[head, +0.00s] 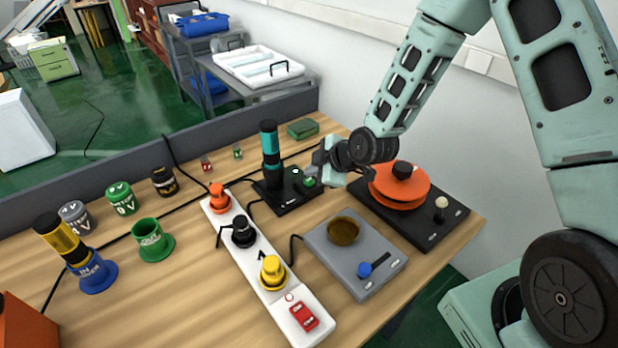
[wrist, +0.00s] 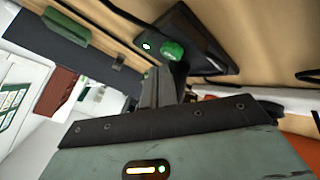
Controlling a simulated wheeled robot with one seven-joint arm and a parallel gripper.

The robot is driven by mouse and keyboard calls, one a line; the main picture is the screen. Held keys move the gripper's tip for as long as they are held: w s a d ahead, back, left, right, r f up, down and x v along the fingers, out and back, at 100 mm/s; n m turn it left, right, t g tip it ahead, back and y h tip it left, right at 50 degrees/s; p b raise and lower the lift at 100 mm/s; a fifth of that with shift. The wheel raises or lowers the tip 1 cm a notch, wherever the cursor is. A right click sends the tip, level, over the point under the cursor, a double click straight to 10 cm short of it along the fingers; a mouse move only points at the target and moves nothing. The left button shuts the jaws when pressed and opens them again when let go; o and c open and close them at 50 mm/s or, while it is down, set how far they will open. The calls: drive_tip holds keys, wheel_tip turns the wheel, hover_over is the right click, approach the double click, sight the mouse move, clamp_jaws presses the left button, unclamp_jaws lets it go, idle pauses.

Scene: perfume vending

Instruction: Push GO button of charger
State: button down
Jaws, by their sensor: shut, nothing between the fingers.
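The charger (head: 284,196) is a black base at the back middle of the table, with a teal and black cylinder (head: 270,150) standing upright on it. Its green button (head: 309,182) is at the right side of the base. My gripper (head: 317,172) is shut and empty, with its tips beside the green button; I cannot tell whether they touch. In the wrist view the green button (wrist: 173,50) shows on the dark charger base (wrist: 212,38), just past my fingertips (wrist: 160,76). A small white mark shows beside the button.
An orange round device (head: 400,188) on a black base stands right of my gripper. A grey device (head: 345,262) with a blue knob is in front. A white power strip (head: 258,255) with plugs runs left of it. Cups and small jars stand at left; a green box (head: 302,128) is behind.

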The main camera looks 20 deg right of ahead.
sight(313, 182)
drive_tip(key=shift+r, duration=0.1)
drive_tip(key=shift+r+p, duration=1.65)
drive_tip(key=shift+r, duration=0.9)
drive_tip(key=s+a+r+m+g+h, duration=0.1)
drive_tip(key=s+a+r+g, duration=0.1)
drive_tip(key=s+a+r, duration=0.3)
drive_tip(key=s+a+r+m+g, duration=0.1)
drive_tip(key=s+a+r+g, duration=0.1)
drive_tip(key=s, duration=0.4)
drive_tip(key=s+r+m+g+h, duration=0.1)
drive_tip(key=s+r+m+g, duration=0.1)
drive_tip(key=s, duration=0.8)
drive_tip(key=s+r+m+g+h, duration=0.1)
drive_tip(key=s+r, duration=0.4)
drive_tip(key=s, duration=0.6)
drive_tip(key=shift+s+r+m+g+h, duration=0.25)
drive_tip(key=shift+m+g+h, duration=0.2)
drive_tip(key=shift+m, duration=0.65)
